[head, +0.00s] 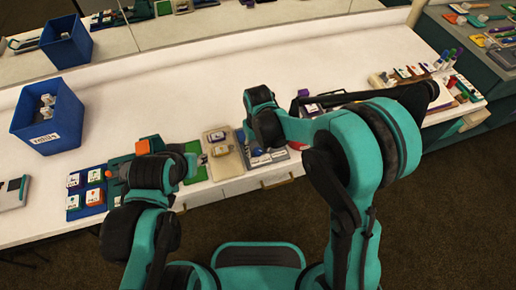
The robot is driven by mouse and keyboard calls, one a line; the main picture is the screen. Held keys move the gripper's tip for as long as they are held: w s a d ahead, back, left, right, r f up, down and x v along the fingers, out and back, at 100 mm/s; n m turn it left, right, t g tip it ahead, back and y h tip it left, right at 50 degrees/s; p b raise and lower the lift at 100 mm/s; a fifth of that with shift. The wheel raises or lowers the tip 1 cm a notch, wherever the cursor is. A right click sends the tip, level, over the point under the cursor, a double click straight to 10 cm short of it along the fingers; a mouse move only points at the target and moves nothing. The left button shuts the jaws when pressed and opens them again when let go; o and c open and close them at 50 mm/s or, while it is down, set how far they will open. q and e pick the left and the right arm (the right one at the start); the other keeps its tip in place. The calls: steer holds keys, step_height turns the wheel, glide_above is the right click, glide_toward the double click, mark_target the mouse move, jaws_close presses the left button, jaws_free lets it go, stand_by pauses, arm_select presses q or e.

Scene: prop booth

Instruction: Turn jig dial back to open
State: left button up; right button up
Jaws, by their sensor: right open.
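I cannot identify the jig dial for certain. A beige board (228,166) with small pale fittings (220,150) lies near the front edge of the white bench, between my two arms. My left gripper (197,161) is beside the left edge of this board, mostly hidden by its own arm; its jaws are too small to read. My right gripper (256,152) is open, over a grey tray (277,156) with blue items just right of the board. The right wrist hides part of that tray. No dial position can be read.
A blue bin (50,138) stands at the left, with another shape behind it in the mirror. Labelled blocks (95,196) and a green mat (195,165) lie along the front edge. Markers (443,60) are at the right. The bench's middle back is clear.

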jaws_close()
steer(key=shift+m, duration=0.4)
steer(key=m, duration=0.4)
steer(key=shift+m, duration=0.3)
steer(key=m, duration=0.9)
steer(key=shift+m, duration=2.7)
